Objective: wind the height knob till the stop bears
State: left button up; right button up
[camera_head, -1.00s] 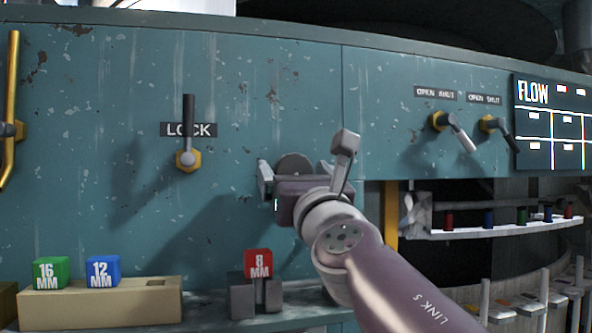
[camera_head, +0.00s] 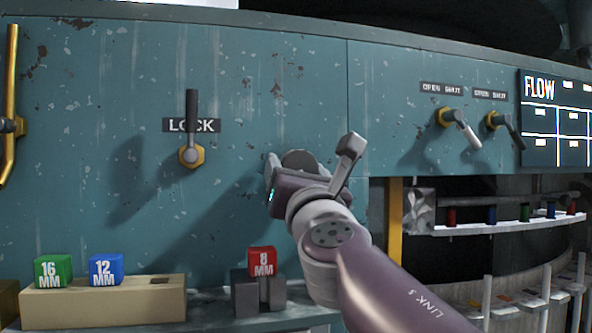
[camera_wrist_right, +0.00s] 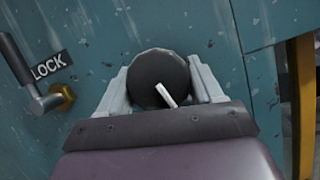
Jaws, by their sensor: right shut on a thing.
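The height knob (camera_head: 300,160) is a dark round knob on the teal panel, partly hidden behind my right gripper in the head view. In the right wrist view the knob (camera_wrist_right: 158,78) shows a white pointer mark aimed to the lower right. My right gripper (camera_head: 296,172) is shut on the knob, with a pale finger on each side of it; it also shows in the right wrist view (camera_wrist_right: 160,92). The gripper is tilted relative to the panel. The stop cannot be made out. My left gripper is not in view.
A LOCK lever (camera_head: 191,130) stands upright left of the knob. Blocks marked 16 MM (camera_head: 50,272), 12 MM (camera_head: 105,270) and 8 MM (camera_head: 262,262) sit below on holders. Two OPEN/SHUT valve levers (camera_head: 458,126) and a FLOW board (camera_head: 553,118) are at the right.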

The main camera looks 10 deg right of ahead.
jog(key=m+h, duration=0.1)
jog(key=m, duration=0.2)
jog(key=m+g+h, duration=0.1)
jog(key=m+h, duration=0.1)
jog(key=m, duration=0.2)
jog(key=shift+m, duration=0.3)
jog(key=shift+g+h, duration=0.3)
jog(key=o, duration=1)
jog(key=shift+s, duration=0.1)
jog(key=shift+s+r, duration=0.1)
jog(key=shift+s, duration=0.1)
jog(key=shift+s+a+f, duration=0.1)
jog(key=shift+s+f, duration=0.05)
jog(key=shift+f, duration=0.05)
jog(key=b+v, duration=0.5)
jog(key=v, duration=0.7)
jog(key=shift+s+b, duration=0.2)
jog(key=shift+b, duration=0.1)
jog(key=shift+r, duration=0.1)
